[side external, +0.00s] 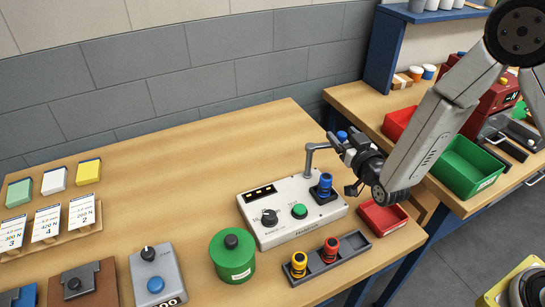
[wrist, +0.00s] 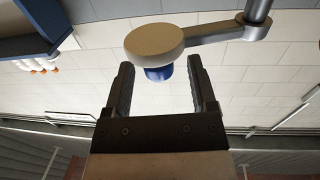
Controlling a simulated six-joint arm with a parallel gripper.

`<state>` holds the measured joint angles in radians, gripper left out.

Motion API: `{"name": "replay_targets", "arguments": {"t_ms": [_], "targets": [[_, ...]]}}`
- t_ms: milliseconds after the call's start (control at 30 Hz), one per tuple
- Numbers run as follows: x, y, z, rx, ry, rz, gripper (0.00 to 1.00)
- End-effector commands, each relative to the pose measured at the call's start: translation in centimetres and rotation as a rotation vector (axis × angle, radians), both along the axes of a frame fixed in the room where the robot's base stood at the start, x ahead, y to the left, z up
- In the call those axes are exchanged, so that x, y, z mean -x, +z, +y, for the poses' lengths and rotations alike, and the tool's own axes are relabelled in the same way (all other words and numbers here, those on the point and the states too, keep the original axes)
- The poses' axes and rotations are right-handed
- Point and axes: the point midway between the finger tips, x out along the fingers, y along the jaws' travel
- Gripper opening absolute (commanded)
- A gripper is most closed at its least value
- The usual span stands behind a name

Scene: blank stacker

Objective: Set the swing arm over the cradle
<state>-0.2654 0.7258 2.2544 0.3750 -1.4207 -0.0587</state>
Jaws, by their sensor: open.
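The swing arm (side external: 318,147) is a grey bar on a post at the back of the cream control box (side external: 290,209). It reaches right, off to the back of the dark cradle (side external: 324,196), which holds a blue-topped piece (side external: 324,183). A blue knob (side external: 342,135) sits at its free end. In the wrist view, the bar (wrist: 222,34) ends in a round cream head (wrist: 155,42) with the blue knob (wrist: 158,73). My gripper (side external: 347,146) is open at that end. In the wrist view, the knob lies between the fingertips (wrist: 160,66), with gaps on both sides.
A dark tray (side external: 335,262) with a yellow and a red piece stands in front of the box. A green cylinder (side external: 232,255) is at its left, a red bin (side external: 383,217) at its right. A second bench with red and green bins (side external: 468,166) lies right. The bench behind the box is clear.

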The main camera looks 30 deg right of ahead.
Motion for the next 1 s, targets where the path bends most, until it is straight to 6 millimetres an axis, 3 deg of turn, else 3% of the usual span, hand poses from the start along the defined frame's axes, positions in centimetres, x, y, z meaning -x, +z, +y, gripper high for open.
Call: {"name": "replay_targets", "arguments": {"t_ms": [400, 767, 800, 833, 1000], "targets": [[4.5, 0.0, 0.5, 0.000, 0.001, 0.000, 0.73], [5.0, 0.0, 0.5, 0.001, 0.000, 0.000, 0.73], [5.0, 0.0, 0.5, 0.001, 0.000, 0.000, 0.70], [5.0, 0.0, 0.5, 0.001, 0.000, 0.000, 0.60], [4.9, 0.5, 0.6, 0.000, 0.000, -0.002, 0.06]]}}
